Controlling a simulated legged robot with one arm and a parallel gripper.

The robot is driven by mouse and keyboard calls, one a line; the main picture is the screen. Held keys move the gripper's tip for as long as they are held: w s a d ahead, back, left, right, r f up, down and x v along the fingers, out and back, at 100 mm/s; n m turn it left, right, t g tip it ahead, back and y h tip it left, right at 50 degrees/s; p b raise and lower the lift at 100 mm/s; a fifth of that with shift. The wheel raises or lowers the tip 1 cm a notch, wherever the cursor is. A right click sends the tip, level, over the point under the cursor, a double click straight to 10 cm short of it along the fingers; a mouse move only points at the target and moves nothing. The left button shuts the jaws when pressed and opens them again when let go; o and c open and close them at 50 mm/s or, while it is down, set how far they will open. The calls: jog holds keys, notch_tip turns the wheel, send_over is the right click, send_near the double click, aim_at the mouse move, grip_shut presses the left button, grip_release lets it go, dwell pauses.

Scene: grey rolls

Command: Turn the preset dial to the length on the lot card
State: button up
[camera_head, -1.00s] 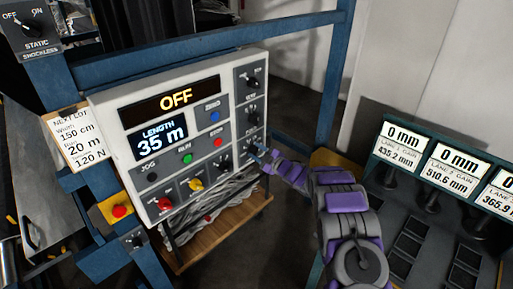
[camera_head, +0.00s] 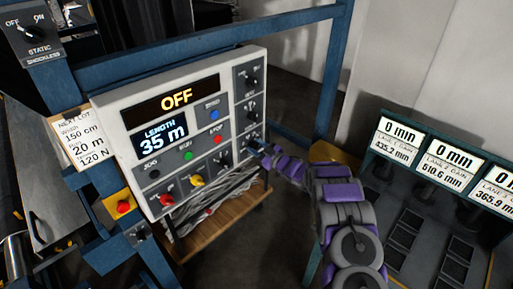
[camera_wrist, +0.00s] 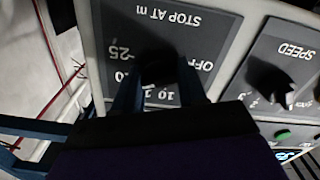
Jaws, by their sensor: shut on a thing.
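The control panel (camera_head: 205,150) shows yellow OFF at the top and a display (camera_head: 163,138) reading LENGTH 35 m. The lot card (camera_head: 88,140), left of the panel, reads NEXT LOT, width 150 cm, 20 m and 120 N. My gripper (camera_head: 259,147) is at the lowest dial of the panel's right column. In the wrist view, upside down, my gripper (camera_wrist: 157,88) is shut around the dark knob (camera_wrist: 158,68) of a dial labelled STOP AT m. The marks OFF, 25 and 10 show around it; the fingers hide part of the scale and the knob's pointer.
The SPEED dial (camera_wrist: 270,80) is close beside my gripper. Coloured buttons and a red stop button (camera_head: 123,206) are on the left. Blue frame bars (camera_head: 200,45) cross above and beside the panel. A console with lane gain displays (camera_head: 448,158) stands at the right.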

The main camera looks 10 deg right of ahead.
jog(key=shift+f, duration=0.3)
jog(key=o, duration=0.9)
jog(key=shift+o, duration=0.7)
jog(key=shift+r, duration=0.2)
jog(key=shift+d, duration=0.1)
jog(key=b+v, duration=0.1)
jog(key=v, duration=1.6)
jog(key=shift+d+b, duration=0.15)
jog(key=shift+b, duration=0.15)
jog(key=shift+s, duration=0.1)
